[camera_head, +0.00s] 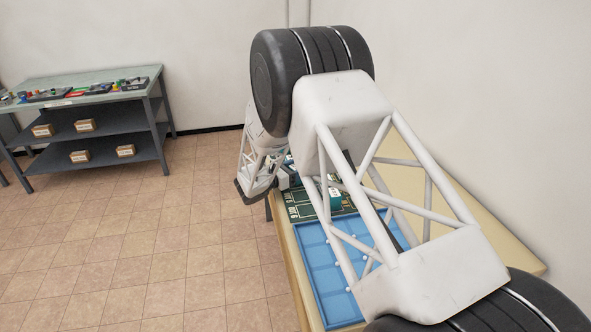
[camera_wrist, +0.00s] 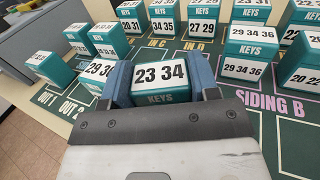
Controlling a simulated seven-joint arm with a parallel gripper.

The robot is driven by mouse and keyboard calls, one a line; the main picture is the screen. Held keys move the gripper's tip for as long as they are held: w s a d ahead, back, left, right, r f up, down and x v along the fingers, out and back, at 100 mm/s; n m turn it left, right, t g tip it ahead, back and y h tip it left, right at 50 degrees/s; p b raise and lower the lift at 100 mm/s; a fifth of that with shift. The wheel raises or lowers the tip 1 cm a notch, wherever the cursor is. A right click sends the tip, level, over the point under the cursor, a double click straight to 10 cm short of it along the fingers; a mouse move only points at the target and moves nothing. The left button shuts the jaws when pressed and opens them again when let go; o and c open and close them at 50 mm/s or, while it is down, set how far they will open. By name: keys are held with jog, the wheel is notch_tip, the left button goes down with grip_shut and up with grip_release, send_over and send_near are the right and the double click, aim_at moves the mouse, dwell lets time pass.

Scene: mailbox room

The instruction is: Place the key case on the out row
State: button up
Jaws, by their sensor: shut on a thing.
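My gripper (camera_wrist: 163,82) is shut on a teal key case (camera_wrist: 160,96) marked "23 34 KEYS", with one blue finger on each side of it in the wrist view. Whether the case touches the mat below is hard to tell. The dark green mat (camera_wrist: 255,152) carries printed rows. "OUT" lettering (camera_wrist: 46,97) shows at the left, to the left of my gripper. "IN C" and "IN D" are beyond the held case, and "SIDING B" is at the right. In the head view my arm hides most of the mat and the gripper's fingers cannot be made out.
Other numbered teal key cases stand close by: one (camera_wrist: 100,73) just left of my gripper, one (camera_wrist: 48,68) at far left, several behind and at right (camera_wrist: 253,68). A blue compartment tray (camera_head: 310,262) lies nearer on the table. A shelved workbench (camera_head: 95,90) stands far left.

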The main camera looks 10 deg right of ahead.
jog(key=shift+f, duration=0.4)
jog(key=o, duration=1.1)
jog(key=shift+a, duration=0.1)
jog(key=shift+v, duration=3.85)
